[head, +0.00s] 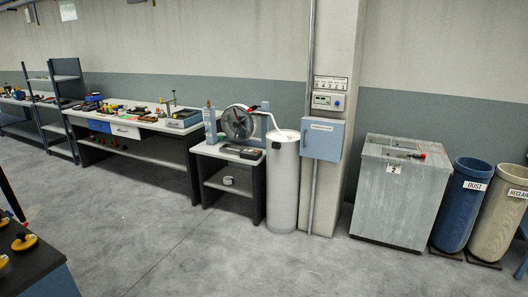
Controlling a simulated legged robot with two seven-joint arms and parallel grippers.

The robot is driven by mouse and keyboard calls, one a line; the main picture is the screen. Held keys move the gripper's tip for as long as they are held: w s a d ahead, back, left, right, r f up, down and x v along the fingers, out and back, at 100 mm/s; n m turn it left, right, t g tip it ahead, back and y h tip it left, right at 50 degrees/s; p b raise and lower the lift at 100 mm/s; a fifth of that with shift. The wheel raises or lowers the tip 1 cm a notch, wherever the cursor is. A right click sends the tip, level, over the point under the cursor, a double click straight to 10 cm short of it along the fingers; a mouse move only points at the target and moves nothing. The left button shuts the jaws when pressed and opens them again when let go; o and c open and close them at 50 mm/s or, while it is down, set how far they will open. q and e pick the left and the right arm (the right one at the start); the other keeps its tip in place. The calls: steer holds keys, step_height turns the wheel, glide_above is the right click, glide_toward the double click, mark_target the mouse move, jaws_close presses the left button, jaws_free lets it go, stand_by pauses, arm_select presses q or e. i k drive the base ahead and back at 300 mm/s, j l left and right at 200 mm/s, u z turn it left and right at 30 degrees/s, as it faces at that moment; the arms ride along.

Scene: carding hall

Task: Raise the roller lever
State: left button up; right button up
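No thing in view is labelled as the roller lever. A short dark bar with a red tip (422,156) lies low along the top of a grey metal cabinet (398,200) marked 2, right of centre; it may be the lever, but it is too small to tell. A round wheel-like device (238,122) with a dark stub stands on a small side table left of the pillar. Neither of my grippers shows in the head view.
A blue DUST bin (460,206) and a beige RECLAIM bin (497,215) stand right of the cabinet. A white cylinder (283,185) stands before the pillar. A long workbench (155,128) lines the wall. A dark table (40,268) is near at left. The middle floor is clear.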

mark_target(254, 107)
steer(key=i+l, duration=0.1)
steer(key=i, duration=3.25)
steer(key=i+l+u, duration=0.1)
steer(key=i, duration=0.45)
steer(key=i+l, duration=0.15)
steer(key=i, duration=0.45)
steer(key=j+u, duration=0.05)
